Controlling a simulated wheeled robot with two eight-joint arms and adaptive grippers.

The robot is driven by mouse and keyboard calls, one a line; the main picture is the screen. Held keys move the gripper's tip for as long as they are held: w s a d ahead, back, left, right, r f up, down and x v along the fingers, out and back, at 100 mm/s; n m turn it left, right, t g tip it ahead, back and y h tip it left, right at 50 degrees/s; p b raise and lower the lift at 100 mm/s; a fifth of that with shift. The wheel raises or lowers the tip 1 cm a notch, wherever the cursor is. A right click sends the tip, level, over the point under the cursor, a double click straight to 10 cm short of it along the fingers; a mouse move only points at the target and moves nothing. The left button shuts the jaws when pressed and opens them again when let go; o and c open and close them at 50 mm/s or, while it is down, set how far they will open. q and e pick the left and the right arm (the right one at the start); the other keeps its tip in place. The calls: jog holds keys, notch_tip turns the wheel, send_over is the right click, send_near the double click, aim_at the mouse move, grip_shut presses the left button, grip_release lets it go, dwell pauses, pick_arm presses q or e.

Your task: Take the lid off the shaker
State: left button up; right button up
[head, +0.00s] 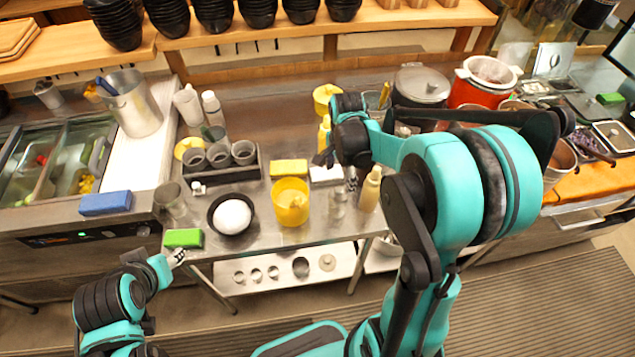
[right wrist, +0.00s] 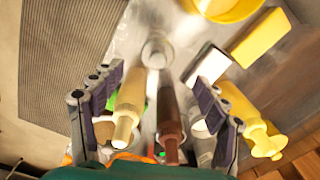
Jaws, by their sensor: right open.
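A small pale, glassy container that looks like the shaker (head: 338,206) stands near the front edge of the steel table, right of the yellow tub. In the right wrist view it seems to be the grey-topped container (right wrist: 157,50) beyond the bottles; I cannot make out its lid clearly. My right gripper (head: 325,155) is above the table, behind the shaker; in its wrist view its fingers (right wrist: 158,112) are spread wide with nothing gripped. My left gripper (head: 177,257) is low at the table's front left, below the green sponge; its finger opening is too small to read.
A cream squeeze bottle (right wrist: 130,105), a brown bottle (right wrist: 170,115) and a yellow bottle (right wrist: 243,108) crowd the right wrist view. The yellow tub (head: 291,205), a black bowl (head: 215,222) with white contents and a green sponge (head: 183,238) stand to the left.

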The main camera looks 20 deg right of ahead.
aim_at(339, 189)
jog(key=shift+w+f+m, duration=0.25)
jog(key=shift+w+m, duration=0.05)
jog(key=shift+m, duration=0.1)
jog(key=shift+f, duration=0.3)
jog(key=f, duration=0.2)
jog(key=f+b, duration=0.1)
jog(key=f, duration=0.2)
jog(key=f+b, duration=0.1)
jog(key=f, duration=0.1)
jog(key=shift+s+d+f, duration=0.15)
jog(key=shift+s, duration=0.15)
jog(key=c, duration=0.9)
